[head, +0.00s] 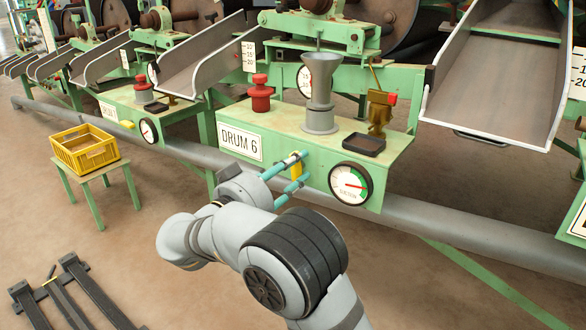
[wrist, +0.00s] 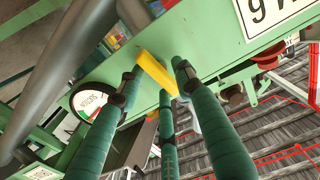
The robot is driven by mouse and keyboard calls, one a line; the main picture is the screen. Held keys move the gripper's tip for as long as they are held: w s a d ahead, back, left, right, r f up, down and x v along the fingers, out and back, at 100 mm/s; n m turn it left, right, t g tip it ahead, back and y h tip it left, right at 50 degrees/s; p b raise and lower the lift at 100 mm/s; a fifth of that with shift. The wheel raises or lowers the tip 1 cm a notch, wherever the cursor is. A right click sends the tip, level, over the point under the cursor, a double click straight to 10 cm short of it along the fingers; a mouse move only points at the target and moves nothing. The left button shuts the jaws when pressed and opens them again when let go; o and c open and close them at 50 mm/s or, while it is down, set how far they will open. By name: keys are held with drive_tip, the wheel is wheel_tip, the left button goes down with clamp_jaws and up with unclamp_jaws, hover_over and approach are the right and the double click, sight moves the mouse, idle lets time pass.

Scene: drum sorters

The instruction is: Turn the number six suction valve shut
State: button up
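The yellow suction valve handle (head: 297,171) is on the front of the green Drum 6 box (head: 375,168), between the DRUM 6 sign (head: 241,143) and the suction dial (head: 350,184). The dial's red needle points right. My gripper (head: 299,168) is at the box front with its teal fingers spread either side of the handle. In the wrist view the yellow handle (wrist: 156,73) lies slantwise between the fingertips. I cannot tell whether any finger touches it. The valve's pivot is partly hidden by the fingers.
On the box top stand a red knob (head: 261,93), a grey funnel stand (head: 321,95), a black tray (head: 363,144) and a brass fitting (head: 380,112). A grey pipe (head: 440,224) runs behind and below. A yellow crate (head: 84,150) sits on a stool at left.

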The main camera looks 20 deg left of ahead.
clamp_jaws()
drive_tip(key=shift+n, duration=0.3)
idle(0.3)
drive_tip(key=n+p, duration=1)
drive_tip(key=a+n+p, duration=0.1)
drive_tip(key=n+p, duration=0.4)
drive_tip(key=shift+w+n+p, duration=0.2)
drive_tip(key=shift+n+p, duration=0.1)
drive_tip(key=shift+f, duration=0.15)
idle(0.4)
drive_tip(key=shift+o, duration=0.6)
unclamp_jaws()
drive_tip(key=shift+o, duration=0.2)
